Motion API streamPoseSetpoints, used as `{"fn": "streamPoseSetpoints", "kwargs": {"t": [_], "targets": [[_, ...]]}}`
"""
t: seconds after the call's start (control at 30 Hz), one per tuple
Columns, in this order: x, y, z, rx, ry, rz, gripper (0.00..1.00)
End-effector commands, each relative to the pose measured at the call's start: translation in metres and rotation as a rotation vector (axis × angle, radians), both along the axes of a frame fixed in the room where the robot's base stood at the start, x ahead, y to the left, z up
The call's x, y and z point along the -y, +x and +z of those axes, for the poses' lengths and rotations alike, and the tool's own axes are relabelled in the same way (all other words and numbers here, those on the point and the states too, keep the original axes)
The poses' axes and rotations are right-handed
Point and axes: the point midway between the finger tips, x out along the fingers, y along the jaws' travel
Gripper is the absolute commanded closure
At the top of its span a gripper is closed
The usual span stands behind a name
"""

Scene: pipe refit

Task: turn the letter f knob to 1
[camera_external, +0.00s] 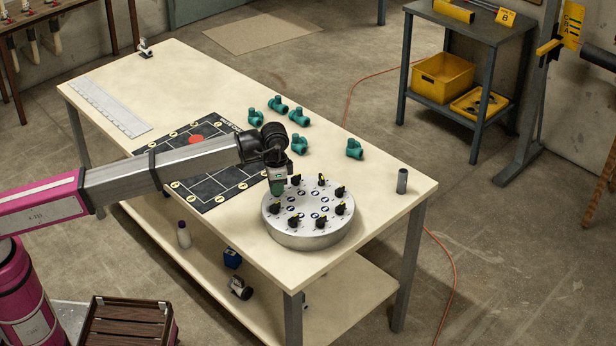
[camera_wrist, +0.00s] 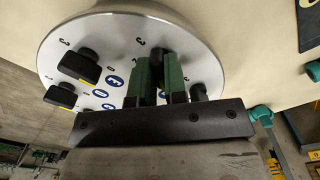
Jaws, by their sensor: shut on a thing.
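A round silver knob panel (camera_external: 310,241) lies on the workbench, with several black knobs around its top. In the wrist view, the panel (camera_wrist: 120,27) has blue round marks and small printed digits. My gripper (camera_wrist: 160,78) has its green fingers shut on a black knob (camera_wrist: 157,58), mostly hidden between them. In the external view my gripper (camera_external: 276,187) points down at the panel's left rear edge. I cannot read the letter of the held knob or where its pointer stands. Two other knobs (camera_wrist: 79,65) with yellow marks show at left, and another (camera_wrist: 198,92) sits close right of the fingers.
Several green pipe fittings (camera_external: 298,117) lie behind the panel. A black mat (camera_external: 215,190) lies left of it under my arm. A white ruler-like strip (camera_external: 110,107) lies far left. The bench right of the panel is mostly clear.

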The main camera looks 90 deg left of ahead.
Motion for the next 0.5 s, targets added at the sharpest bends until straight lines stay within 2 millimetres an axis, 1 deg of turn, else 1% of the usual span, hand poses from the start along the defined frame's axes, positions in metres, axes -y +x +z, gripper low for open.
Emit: {"fn": "streamPoseSetpoints", "kwargs": {"t": [0.2,0.5], "targets": [[0.0000,0.0001,0.0004,0.000,0.000,-0.187,1.00],[0.0000,0.0002,0.0005,0.000,0.000,-0.377,1.00]]}}
